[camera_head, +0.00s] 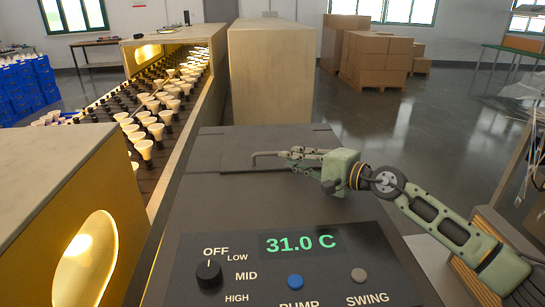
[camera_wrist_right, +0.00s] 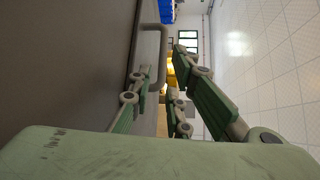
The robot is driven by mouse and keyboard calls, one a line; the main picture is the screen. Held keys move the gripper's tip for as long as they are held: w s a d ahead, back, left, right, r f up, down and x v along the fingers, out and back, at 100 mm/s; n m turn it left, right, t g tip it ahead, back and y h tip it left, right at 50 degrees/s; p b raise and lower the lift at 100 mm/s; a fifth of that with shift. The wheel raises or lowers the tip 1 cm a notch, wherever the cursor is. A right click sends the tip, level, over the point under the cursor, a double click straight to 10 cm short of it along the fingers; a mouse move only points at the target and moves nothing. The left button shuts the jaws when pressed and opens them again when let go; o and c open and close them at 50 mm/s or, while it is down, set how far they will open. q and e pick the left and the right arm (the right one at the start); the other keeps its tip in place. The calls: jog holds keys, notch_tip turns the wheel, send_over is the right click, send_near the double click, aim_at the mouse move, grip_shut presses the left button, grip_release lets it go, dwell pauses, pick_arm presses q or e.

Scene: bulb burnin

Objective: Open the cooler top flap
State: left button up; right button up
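The cooler (camera_head: 225,205) is a large dark grey box with a front control panel. Its top flap (camera_head: 225,150) lies flat and looks closed. A thin bar handle (camera_head: 268,154) stands up on the flap; it also shows as a grey loop in the right wrist view (camera_wrist_right: 161,45). My right gripper (camera_head: 300,158) reaches in from the right, low over the flap at the handle's right end. Its fingers (camera_wrist_right: 163,75) are spread, with the handle's loop near the finger on the picture's left. I cannot tell whether they touch. My left gripper is not in view.
The panel has a 31.0 C display (camera_head: 300,242), a mode knob (camera_head: 208,273) at OFF and two buttons. A conveyor (camera_head: 150,175) with several bulbs runs at left. A tall beige box (camera_head: 270,75) stands behind the cooler. The floor (camera_head: 370,130) at right is clear up to stacked cartons (camera_head: 375,65).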

aim_at(275, 154)
jog(key=p+x, duration=0.1)
jog(key=x, duration=0.5)
jog(key=shift+w+a, duration=0.2)
jog(key=shift+a, duration=0.2)
jog(key=shift+r, duration=0.1)
jog(key=shift+s, duration=0.1)
jog(key=shift+c, duration=0.3)
grip_shut()
